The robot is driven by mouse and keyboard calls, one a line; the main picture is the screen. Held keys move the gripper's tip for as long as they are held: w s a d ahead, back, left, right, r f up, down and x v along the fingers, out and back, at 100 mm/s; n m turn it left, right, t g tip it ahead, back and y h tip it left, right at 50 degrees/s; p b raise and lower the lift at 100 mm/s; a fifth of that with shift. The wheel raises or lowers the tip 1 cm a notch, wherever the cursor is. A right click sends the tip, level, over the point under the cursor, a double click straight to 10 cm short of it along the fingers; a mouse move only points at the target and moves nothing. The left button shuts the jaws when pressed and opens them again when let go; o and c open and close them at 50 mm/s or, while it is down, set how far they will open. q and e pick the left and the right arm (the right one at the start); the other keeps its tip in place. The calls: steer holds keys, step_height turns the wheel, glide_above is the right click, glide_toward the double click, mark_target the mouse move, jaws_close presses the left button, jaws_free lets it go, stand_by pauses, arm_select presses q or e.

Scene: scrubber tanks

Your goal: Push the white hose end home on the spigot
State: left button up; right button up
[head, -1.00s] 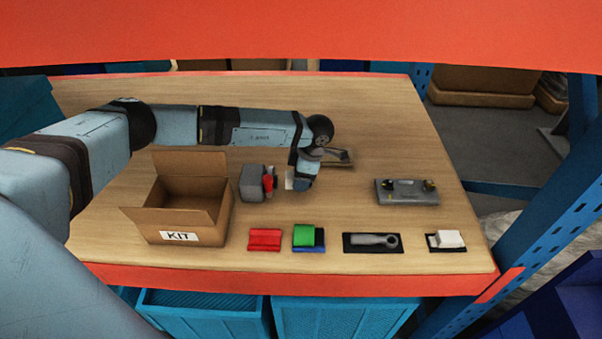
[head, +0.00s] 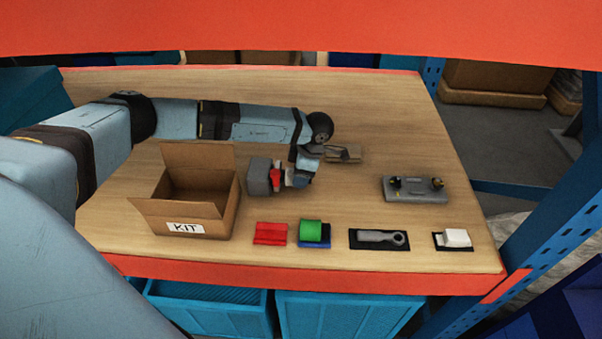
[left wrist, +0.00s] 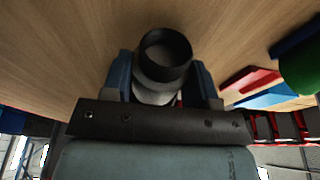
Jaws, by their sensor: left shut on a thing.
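My left gripper (head: 298,179) is low over the middle of the bench, just right of a grey block (head: 258,176) with a red part (head: 275,178) on its right side. I cannot tell which part there is the spigot. In the left wrist view, the left gripper (left wrist: 163,82) has its blue fingers shut around a round piece with a dark collar (left wrist: 166,52) and a whitish body (left wrist: 155,96), apparently the white hose end. Its contact with the block side is hidden in both views. My right gripper is not in view.
An open KIT box (head: 190,205) stands left of the grey block. A grey fixture (head: 414,190) sits right; the bench between is clear.

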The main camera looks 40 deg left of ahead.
mark_target(288, 169)
arm_select(q)
steer(key=shift+s+a, duration=0.2)
steer(key=shift+a, duration=0.1)
stand_by(0.7)
stand_by(0.4)
steer(key=shift+s+a, duration=0.35)
steer(key=shift+a, duration=0.3)
stand_by(0.5)
stand_by(0.5)
steer(key=shift+s+a, duration=0.4)
steer(key=shift+a, duration=0.3)
stand_by(0.7)
